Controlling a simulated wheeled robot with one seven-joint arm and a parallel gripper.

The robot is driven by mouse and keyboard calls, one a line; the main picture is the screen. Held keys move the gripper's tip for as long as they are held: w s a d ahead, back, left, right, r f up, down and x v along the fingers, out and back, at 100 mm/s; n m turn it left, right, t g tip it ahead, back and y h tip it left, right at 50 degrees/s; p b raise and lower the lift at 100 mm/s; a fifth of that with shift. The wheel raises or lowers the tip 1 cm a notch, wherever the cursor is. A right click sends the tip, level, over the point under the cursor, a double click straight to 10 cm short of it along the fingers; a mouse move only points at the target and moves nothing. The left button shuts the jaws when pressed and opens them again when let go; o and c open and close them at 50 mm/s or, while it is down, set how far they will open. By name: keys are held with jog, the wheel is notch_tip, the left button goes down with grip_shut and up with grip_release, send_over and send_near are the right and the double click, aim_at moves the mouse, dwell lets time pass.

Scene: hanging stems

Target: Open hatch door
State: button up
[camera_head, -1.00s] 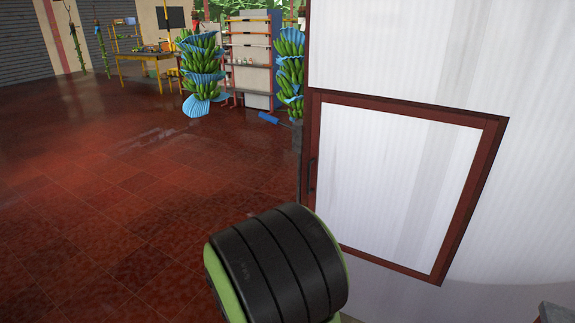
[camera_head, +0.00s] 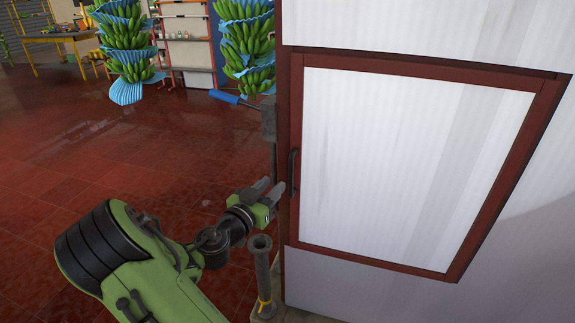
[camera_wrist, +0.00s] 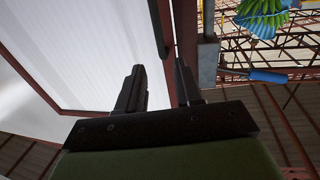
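The hatch door (camera_head: 410,160) is a white ribbed panel in a dark red frame, set in a white wall on the right of the head view. It looks closed. Its dark upright handle (camera_head: 292,174) is on the left side of the frame. My gripper (camera_head: 275,188) is just left of the handle, fingers pointing toward it. In the wrist view, my gripper (camera_wrist: 160,82) has its two dark fingers apart with nothing clearly between them. The red frame (camera_wrist: 159,28) shows ahead of the fingers there, and the white panel (camera_wrist: 85,50) is to the left.
A grey post (camera_head: 260,275) with a yellow band stands below my gripper, close to the arm. A grey box (camera_head: 268,120) with a blue-handled tool (camera_head: 226,97) is at the wall edge. Banana bunches (camera_head: 245,45) hang behind. The red tiled floor (camera_head: 150,160) at left is open.

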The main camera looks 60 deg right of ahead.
aim_at(290, 168)
jog(key=d+p, duration=0.1)
jog(key=d, duration=1)
jog(key=shift+s+d, duration=0.1)
jog(key=shift+s, duration=0.1)
grip_shut()
